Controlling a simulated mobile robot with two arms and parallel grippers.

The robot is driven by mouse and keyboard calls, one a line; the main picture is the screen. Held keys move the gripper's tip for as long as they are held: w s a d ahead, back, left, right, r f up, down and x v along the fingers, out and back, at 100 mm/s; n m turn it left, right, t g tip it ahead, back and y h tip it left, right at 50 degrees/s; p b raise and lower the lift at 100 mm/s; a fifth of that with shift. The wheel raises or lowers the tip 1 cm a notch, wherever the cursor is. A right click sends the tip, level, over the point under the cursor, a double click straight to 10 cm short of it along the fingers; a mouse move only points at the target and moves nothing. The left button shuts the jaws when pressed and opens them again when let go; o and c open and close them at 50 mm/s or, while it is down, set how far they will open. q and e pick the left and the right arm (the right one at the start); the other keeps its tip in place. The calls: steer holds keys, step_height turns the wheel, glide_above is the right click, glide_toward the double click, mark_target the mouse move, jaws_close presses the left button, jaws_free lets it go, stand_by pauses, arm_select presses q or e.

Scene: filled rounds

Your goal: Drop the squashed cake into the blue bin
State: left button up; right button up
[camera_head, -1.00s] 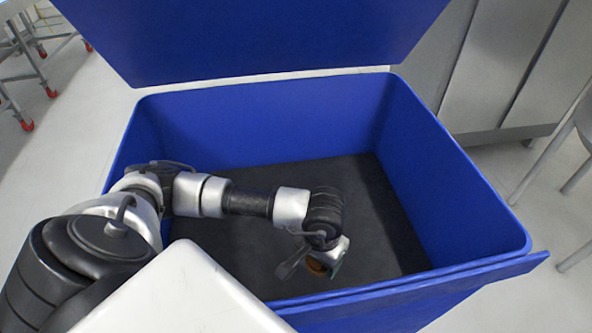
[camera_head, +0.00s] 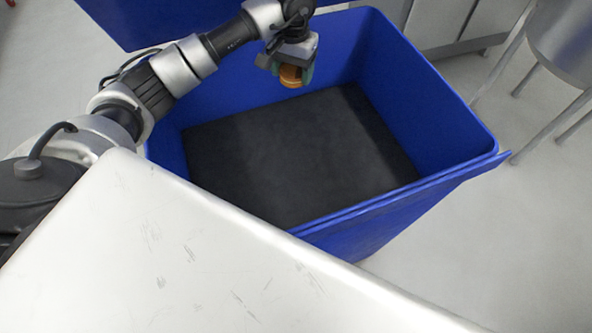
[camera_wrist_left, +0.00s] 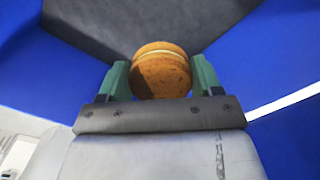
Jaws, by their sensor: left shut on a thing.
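The squashed cake (camera_head: 291,76) is a round, orange-brown cake with a pale filling line. My left gripper (camera_head: 289,72) is shut on it and holds it over the far part of the open blue bin (camera_head: 410,95). In the left wrist view the cake (camera_wrist_left: 161,71) sits between the two green fingers of the left gripper (camera_wrist_left: 161,80). The bin's dark floor shows below and looks empty. My right gripper is not in view.
The bin's blue lid (camera_head: 160,20) stands open at the back left. Grey metal cabinets (camera_head: 440,25) are behind the bin, and a metal stool (camera_head: 565,45) stands at the right.

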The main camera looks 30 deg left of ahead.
arm_select(q)
steer(key=f, duration=0.2)
steer(key=f+b, duration=0.1)
steer(key=f, duration=0.1)
steer(key=shift+w+d+f, duration=0.1)
steer(key=shift+w+d, duration=0.05)
steer(key=shift+d, duration=0.05)
steer(key=shift+a+f+b, duration=0.1)
steer(key=shift+f+b, duration=0.45)
steer(key=shift+f, duration=0.35)
steer(key=o, duration=0.7)
steer(key=shift+o, duration=0.2)
steer(key=shift+r, duration=0.15)
